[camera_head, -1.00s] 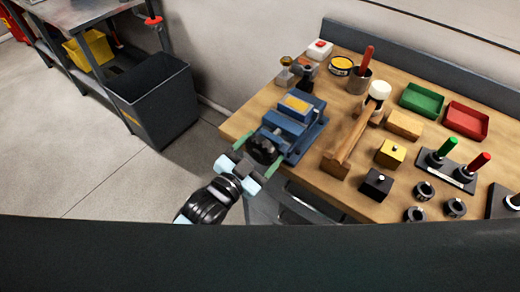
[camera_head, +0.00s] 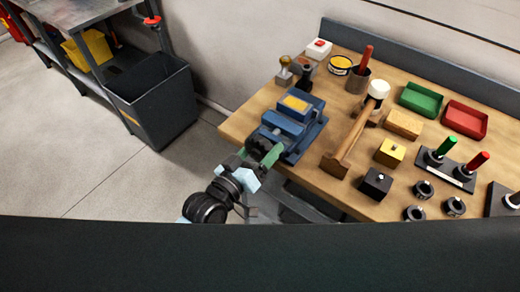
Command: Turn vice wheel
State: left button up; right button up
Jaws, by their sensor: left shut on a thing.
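The blue vice (camera_head: 295,122) stands at the left front corner of the wooden workbench (camera_head: 335,200). Its dark vice wheel (camera_head: 258,146) faces the front left, partly covered by my gripper. My left gripper (camera_head: 257,155) is at the wheel, with its green-tipped fingers shut on it. The gripper is rolled, one finger showing on the right of the wheel and the other mostly hidden. My right gripper is not in view.
Stamps (camera_head: 284,77) stand behind the vice. Green (camera_head: 421,100) and red trays, blocks and several dark rings fill the bench's right. A dark bin (camera_head: 155,105) stands on the floor at left.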

aim_at(258, 155)
pick_arm(q)
jog(key=shift+n, duration=1.6)
jog(key=o, duration=1)
jog(key=shift+s+a+f, duration=0.1)
jog(key=shift+s+a, duration=0.2)
jog(key=shift+s, duration=0.05)
jog(key=b+v, duration=0.1)
jog(key=v, duration=0.5)
jog(key=shift+s+a, duration=0.25)
jog(key=shift+s, duration=0.1)
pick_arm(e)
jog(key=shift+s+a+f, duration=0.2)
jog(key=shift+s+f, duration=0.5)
